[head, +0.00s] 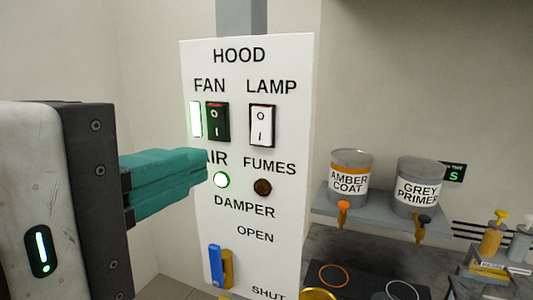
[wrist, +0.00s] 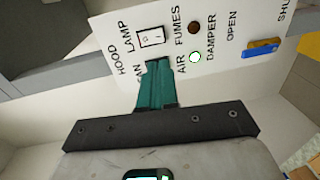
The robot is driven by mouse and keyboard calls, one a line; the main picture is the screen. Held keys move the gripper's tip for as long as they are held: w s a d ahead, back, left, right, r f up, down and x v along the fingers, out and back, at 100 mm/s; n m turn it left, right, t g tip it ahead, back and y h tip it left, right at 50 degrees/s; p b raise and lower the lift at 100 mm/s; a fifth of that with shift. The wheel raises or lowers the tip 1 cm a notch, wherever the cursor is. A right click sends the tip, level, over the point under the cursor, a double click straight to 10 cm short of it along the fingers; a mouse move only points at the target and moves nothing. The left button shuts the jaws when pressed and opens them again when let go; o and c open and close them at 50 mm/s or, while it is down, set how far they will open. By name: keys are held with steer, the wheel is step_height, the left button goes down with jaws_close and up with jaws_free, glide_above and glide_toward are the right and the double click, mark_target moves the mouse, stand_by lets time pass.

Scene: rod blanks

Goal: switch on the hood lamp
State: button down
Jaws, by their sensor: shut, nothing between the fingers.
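The white HOOD panel (head: 285,60) carries a white LAMP rocker switch (head: 262,125), marked O above I, on its right. No lit indicator shows beside it, and I cannot tell which half is pressed. To its left is the black FAN rocker (head: 217,122) with a lit green strip (head: 196,119) beside it. My gripper (head: 206,166) is shut and empty, its teal fingers pointing at the panel, below and left of the LAMP switch. In the wrist view the LAMP switch (wrist: 150,37) lies just beyond the fingertips (wrist: 158,64), and the fingers hide the FAN switch.
The AIR light (head: 221,180) glows green; the FUMES light (head: 262,187) is dark. Paint cans, AMBER COAT (head: 350,180) and GREY PRIMER (head: 418,190), stand on a shelf at right.

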mark_target(259, 141)
steer(key=p+x, duration=0.2)
steer(key=x, duration=0.8)
steer(key=shift+w, duration=0.25)
steer(key=shift+w+d+f, duration=0.15)
steer(key=shift+w+d, duration=0.1)
steer(key=shift+w, duration=0.35)
steer(key=shift+w+d+f, duration=0.15)
steer(key=shift+t, duration=0.3)
